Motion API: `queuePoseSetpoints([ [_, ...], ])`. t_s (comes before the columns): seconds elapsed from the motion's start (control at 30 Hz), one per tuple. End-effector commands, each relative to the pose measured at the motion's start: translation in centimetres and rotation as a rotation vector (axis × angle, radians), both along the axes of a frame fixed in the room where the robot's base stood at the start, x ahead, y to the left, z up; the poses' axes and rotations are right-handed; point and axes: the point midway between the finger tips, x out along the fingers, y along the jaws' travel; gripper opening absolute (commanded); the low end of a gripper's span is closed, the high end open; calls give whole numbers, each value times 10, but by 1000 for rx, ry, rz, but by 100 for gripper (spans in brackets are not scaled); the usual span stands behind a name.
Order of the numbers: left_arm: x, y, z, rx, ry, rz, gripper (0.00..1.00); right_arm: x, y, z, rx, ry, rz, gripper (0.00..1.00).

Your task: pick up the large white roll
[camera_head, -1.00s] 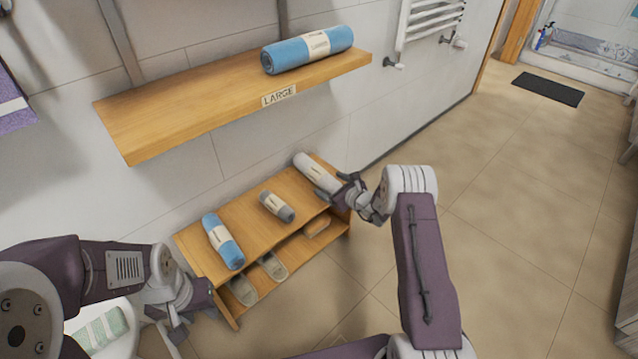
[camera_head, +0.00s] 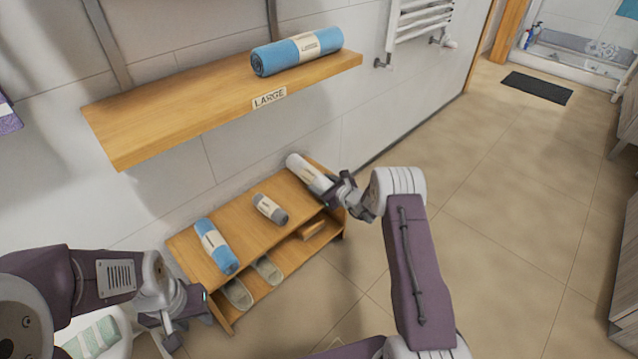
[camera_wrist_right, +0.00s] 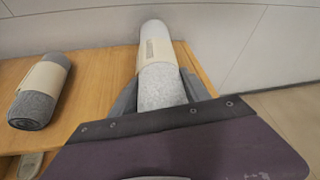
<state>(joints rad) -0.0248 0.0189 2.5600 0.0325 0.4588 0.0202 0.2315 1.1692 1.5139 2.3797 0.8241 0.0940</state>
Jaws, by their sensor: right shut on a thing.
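The large white roll (camera_head: 306,172) lies at the far right end of the low wooden bench, with a beige band around it. It also shows in the right wrist view (camera_wrist_right: 160,85), running away from me toward the wall. My right gripper (camera_head: 334,189) is shut on the near end of the roll, one finger on each side. Its fingers hide part of that end. I cannot tell whether the roll is clear of the bench top. My left gripper (camera_head: 180,318) is at the lower left, in front of the bench, away from the rolls; its fingers are not clear.
The bench (camera_head: 240,238) also bears a small grey roll (camera_head: 270,208) and a blue roll (camera_head: 216,245). Slippers (camera_head: 238,294) sit on its lower shelf. A wall shelf (camera_head: 180,110) labelled LARGE holds a large blue roll (camera_head: 297,51), with free room on its left.

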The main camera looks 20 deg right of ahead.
Motion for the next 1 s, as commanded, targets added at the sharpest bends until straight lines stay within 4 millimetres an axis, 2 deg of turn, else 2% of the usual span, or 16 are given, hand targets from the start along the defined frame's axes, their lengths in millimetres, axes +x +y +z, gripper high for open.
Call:
queuePoseSetpoints([
  [0.03,0,0,10,0,0,0,36,1,0,14,1,-4,0,0],
  [0.2,0,0,34,0,0,0,36,-2,-4,46,1,-2,-3,0],
  [0.5,0,0,74,0,0,0,36,-56,-53,87,2,-2,-5,0],
  [0.7,0,0,86,0,0,0,36,-80,-74,102,1,-2,-3,0],
  [1.0,0,0,87,0,0,0,36,-86,-78,104,1,-4,0,0],
])
